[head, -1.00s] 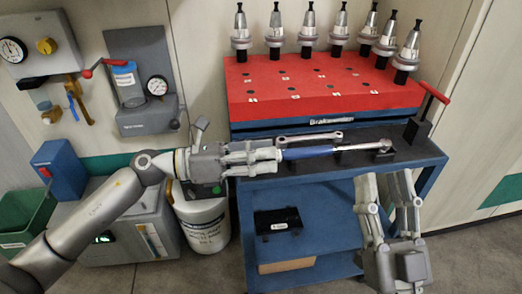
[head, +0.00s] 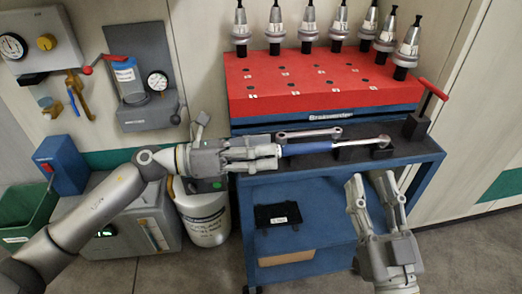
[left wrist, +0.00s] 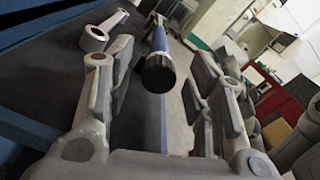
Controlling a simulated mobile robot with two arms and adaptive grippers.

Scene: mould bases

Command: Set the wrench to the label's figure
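The wrench (head: 312,148) has a blue handle and a metal ratchet head (head: 384,140). It lies across dark supports on the cart's black top. My left gripper (head: 278,150) is at the handle's left end. In the left wrist view its fingers (left wrist: 158,90) stand apart on both sides of the wrench's dark round end (left wrist: 157,73), with gaps visible. My right gripper (head: 370,180) is open and empty in front of the cart's right part, below the wrench. No figure is readable on the wrench. A dark box with a white label (head: 278,216) lies on the lower shelf; its text is too small to read.
A combination spanner (head: 308,134) lies just behind the wrench. A red block (head: 300,85) with several tool holders behind it stands at the back. A red T-handle tool (head: 432,98) stands at the right edge. A white drum (head: 204,218) stands left of the cart (head: 345,205).

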